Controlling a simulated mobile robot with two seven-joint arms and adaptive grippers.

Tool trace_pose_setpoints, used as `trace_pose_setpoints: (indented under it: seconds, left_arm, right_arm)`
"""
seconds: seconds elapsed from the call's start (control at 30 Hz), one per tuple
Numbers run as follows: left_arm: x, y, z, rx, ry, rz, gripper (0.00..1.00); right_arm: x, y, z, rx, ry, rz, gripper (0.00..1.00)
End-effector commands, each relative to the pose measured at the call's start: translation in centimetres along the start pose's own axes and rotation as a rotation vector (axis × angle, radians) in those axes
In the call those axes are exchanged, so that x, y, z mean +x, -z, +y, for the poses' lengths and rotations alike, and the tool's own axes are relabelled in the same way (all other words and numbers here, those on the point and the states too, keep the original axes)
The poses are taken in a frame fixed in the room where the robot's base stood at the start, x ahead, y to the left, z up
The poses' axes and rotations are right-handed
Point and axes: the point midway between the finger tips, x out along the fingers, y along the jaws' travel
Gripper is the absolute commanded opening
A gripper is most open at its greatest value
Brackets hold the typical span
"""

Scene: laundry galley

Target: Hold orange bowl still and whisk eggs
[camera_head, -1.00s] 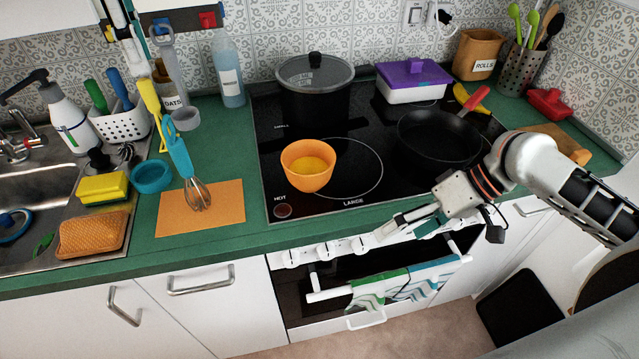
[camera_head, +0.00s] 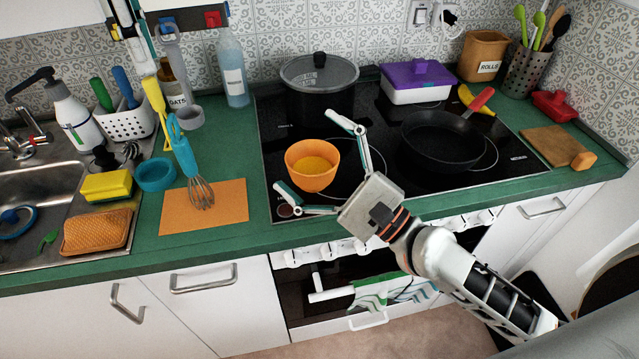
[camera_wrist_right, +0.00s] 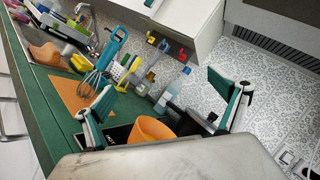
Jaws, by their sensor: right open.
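The orange bowl (camera_head: 298,176) with yellow egg in it sits upright on the hob's front left. My right gripper (camera_head: 308,153) is open, its white and teal fingers spread on either side of the bowl; contact is not visible. In the right wrist view the bowl (camera_wrist_right: 150,130) shows between the spread fingers, partly hidden by the gripper body. The whisk (camera_head: 183,152), with a blue handle and wire loops, has its wire end over the orange mat (camera_head: 230,212).
A lidded pot (camera_head: 318,90) stands behind the bowl and a black pan (camera_head: 440,145) to its right. A purple-lidded box (camera_head: 415,90) is at the back.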

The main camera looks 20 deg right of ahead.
Motion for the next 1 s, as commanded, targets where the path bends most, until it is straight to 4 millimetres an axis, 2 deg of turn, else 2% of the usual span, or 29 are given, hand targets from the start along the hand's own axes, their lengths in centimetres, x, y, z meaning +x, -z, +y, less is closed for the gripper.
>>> trace_pose_setpoints:
  seconds: [0.27,0.6,0.8,1.0]
  left_arm:
    - [0.0,0.0,0.0,0.000,0.000,0.000,0.28]
    - [0.0,0.0,0.0,0.000,0.000,0.000,0.28]
    - [0.0,0.0,0.0,0.000,0.000,0.000,0.28]
    - [0.0,0.0,0.0,0.000,0.000,0.000,0.28]
  right_arm:
    - [-0.2,3.1,0.1,0.305,0.272,0.237,0.97]
    - [-2.9,6.3,3.5,0.611,0.499,0.515,0.97]
    - [-3.8,6.8,4.7,0.679,0.545,0.585,0.97]
    - [-2.7,8.0,4.3,0.685,0.552,0.593,0.97]
